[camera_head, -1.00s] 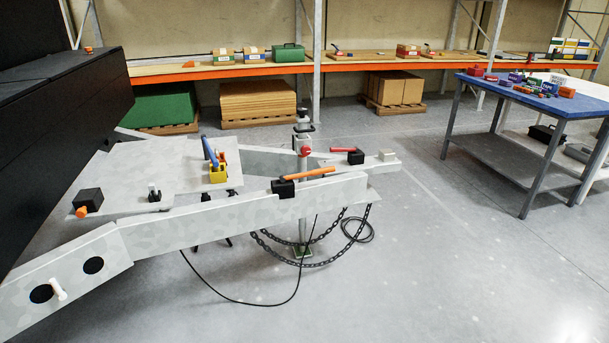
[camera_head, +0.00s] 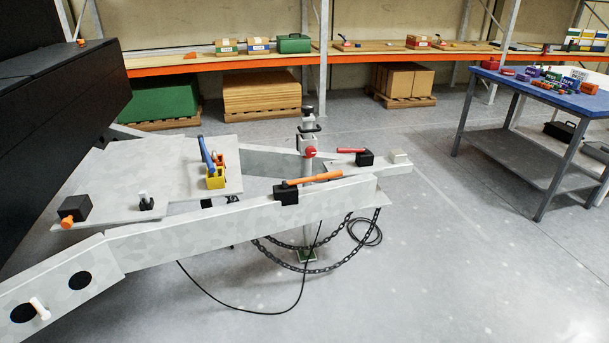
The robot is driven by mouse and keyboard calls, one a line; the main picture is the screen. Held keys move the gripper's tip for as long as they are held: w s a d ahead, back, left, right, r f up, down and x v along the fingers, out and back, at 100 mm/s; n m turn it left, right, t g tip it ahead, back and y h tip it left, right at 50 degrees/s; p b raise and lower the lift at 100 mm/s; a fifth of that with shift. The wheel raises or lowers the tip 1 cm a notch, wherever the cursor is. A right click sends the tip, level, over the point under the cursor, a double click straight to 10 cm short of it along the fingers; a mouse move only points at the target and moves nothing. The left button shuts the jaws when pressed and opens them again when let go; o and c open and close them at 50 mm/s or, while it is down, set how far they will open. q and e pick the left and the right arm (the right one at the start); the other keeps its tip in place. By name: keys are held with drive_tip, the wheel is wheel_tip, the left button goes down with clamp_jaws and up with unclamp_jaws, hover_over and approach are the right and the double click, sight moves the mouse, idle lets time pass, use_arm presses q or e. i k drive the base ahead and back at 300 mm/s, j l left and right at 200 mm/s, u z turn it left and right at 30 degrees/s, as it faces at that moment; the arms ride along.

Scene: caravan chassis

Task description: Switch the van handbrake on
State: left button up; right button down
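The pale grey caravan chassis (camera_head: 230,220) stands on the left and reaches to the middle of the head view. On its near beam, an orange lever (camera_head: 314,179) lies nearly flat, rising slightly to the right from a black block (camera_head: 286,195). On the far beam, a shorter red lever (camera_head: 351,150) lies nearly flat by another black block (camera_head: 365,159). A blue handle (camera_head: 207,154) leans steeply at a yellow box (camera_head: 215,179) on the flat plate. I cannot tell from looks alone which lever is the handbrake. Neither of my grippers is in view.
A jockey-wheel post (camera_head: 309,140) with a red knob stands between the beams. A chain (camera_head: 315,266) and black cable hang below. A blue-topped table (camera_head: 545,91) stands at the right, and an orange-edged shelf (camera_head: 350,57) runs along the back. Floor at the front right is clear.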

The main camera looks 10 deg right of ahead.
sight(330, 174)
drive_tip(key=i+l+u, duration=0.35)
drive_tip(key=i, duration=0.2)
drive_tip(key=i+l+u, duration=0.35)
drive_tip(key=i, duration=0.2)
